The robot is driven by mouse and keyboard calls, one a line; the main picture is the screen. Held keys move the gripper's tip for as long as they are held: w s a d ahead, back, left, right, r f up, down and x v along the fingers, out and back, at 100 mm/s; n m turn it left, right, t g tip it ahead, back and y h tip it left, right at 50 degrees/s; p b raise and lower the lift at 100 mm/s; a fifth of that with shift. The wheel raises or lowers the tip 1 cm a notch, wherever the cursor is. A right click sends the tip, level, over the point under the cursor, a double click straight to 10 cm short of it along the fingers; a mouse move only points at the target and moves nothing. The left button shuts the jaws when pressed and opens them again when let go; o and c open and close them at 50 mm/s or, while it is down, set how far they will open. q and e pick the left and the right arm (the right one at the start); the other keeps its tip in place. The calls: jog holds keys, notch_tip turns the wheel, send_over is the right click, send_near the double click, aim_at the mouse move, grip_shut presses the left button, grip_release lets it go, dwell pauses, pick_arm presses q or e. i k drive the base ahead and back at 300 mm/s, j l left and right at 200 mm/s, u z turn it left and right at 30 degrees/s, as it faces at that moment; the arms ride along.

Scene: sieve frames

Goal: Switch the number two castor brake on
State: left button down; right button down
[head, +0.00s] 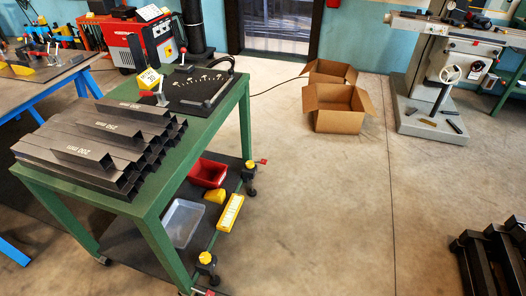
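A green steel cart (205,122) stands at the left with castors under its legs. The castor at its far right leg (250,181) has a yellow part above it and a red-tipped lever (263,161) sticking out to the right. The castor at the near right leg (207,267) also has a yellow part, with a red-tipped lever (208,293) at the bottom edge of the picture. Another castor (103,261) shows at the near left. I cannot read numbers on the castors or tell any brake's state. Neither of my grippers is in view.
Steel tubes (100,139) and a dark plate (200,90) lie on the cart top. Its lower shelf holds a red bin (208,172) and a grey bin (182,221). Open cardboard boxes (337,120) stand behind. Dark steel frames (490,255) sit lower right. The floor between is clear.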

aim_at(263, 161)
jog(key=i+l+u, duration=0.25)
jog(key=i+l, duration=0.6)
jog(key=i, duration=0.4)
jog(key=i+l+u, duration=0.25)
jog(key=i+l, duration=0.8)
jog(key=i, duration=0.15)
